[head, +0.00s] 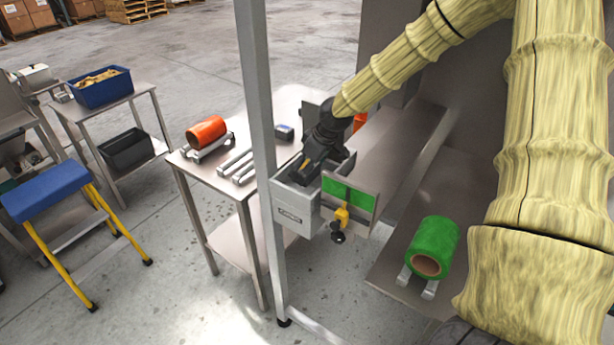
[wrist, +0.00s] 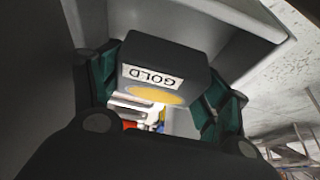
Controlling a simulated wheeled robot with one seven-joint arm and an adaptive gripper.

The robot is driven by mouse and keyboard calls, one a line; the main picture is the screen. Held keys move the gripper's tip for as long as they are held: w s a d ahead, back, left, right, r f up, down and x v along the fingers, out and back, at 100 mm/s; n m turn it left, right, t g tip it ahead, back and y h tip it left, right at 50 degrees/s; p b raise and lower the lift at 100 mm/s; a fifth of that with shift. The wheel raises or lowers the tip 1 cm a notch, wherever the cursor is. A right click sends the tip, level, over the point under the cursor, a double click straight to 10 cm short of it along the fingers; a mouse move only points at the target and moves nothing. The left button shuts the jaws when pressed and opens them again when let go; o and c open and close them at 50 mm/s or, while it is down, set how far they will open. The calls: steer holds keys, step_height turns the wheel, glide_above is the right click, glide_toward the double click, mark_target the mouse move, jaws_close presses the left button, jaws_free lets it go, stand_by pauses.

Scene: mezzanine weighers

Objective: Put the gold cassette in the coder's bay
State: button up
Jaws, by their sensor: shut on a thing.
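The gold cassette (wrist: 165,58) is a dark block with a white GOLD label and a yellow oval, seen in the wrist view. My gripper (wrist: 160,92) is shut on it, with a green-padded finger on each side. In the head view my gripper (head: 303,172) points down into the open top of the grey coder box (head: 291,208), and the cassette is mostly hidden there. Pale grey walls surround the cassette in the wrist view. I cannot tell whether it touches the bay floor. A green-panelled door (head: 350,193) stands open at the coder's right, beside a yellow latch (head: 342,216).
A grey post (head: 258,100) rises just left of the coder. An orange roll (head: 206,131), grey bars (head: 237,165) and a small dark box (head: 284,133) lie on the steel table behind. A green roll (head: 435,243) sits at right. A blue-topped step stool (head: 45,190) stands at left.

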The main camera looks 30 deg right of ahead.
steer(key=shift+f+p, duration=0.45)
steer(key=shift+f, duration=1.6)
steer(key=shift+f, duration=0.1)
steer(key=o, duration=1.1)
steer(key=shift+c, duration=0.2)
steer(key=shift+r, duration=0.2)
steer(key=b+v, duration=0.2)
steer(key=v, duration=0.9)
steer(key=shift+s+r, duration=0.2)
steer(key=shift+r, duration=0.2)
